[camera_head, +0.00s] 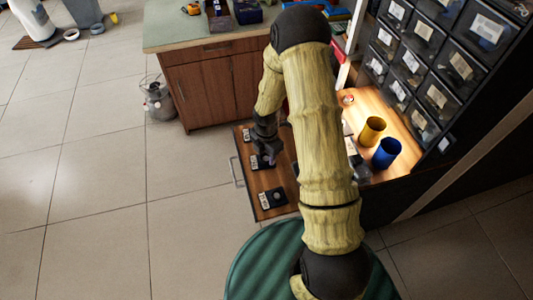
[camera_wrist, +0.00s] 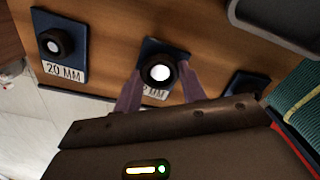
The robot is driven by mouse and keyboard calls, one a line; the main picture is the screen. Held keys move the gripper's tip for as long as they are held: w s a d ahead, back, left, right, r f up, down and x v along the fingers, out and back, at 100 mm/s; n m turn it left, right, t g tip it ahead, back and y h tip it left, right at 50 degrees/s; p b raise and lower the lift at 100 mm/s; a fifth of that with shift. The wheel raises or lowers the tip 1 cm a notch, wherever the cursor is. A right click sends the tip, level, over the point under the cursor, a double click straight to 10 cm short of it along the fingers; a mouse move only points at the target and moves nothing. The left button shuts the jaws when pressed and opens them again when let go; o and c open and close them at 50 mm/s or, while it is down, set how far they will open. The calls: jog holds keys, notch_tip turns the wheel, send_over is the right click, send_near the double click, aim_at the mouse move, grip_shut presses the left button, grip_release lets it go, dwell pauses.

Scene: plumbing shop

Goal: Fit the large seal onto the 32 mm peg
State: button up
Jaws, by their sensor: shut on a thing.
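My gripper (camera_wrist: 160,74) is shut on a black seal (camera_wrist: 148,75), its two purple fingers on either side of it. The seal shows as a dark ring around the pale round peg top (camera_wrist: 160,73) of the middle plate (camera_wrist: 176,47). I cannot tell how far down the peg it sits. That plate's label (camera_wrist: 154,94) is partly covered and its number is unclear. In the head view, my gripper (camera_head: 266,160) is over the middle of the open drawer (camera_head: 258,181).
A 20 MM plate (camera_wrist: 72,23) with a black ring on its peg is to the left. Another plate (camera_wrist: 238,79) is partly hidden at right. A yellow cup (camera_head: 372,131) and a blue cup (camera_head: 387,153) stand on the lit shelf beside the arm.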

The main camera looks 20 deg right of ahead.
jog(key=shift+f, duration=0.1)
jog(key=o, duration=0.7)
jog(key=shift+c, duration=0.2)
notch_tip(320, 180, up, 11)
jog(key=p, duration=1)
dwell(0.8)
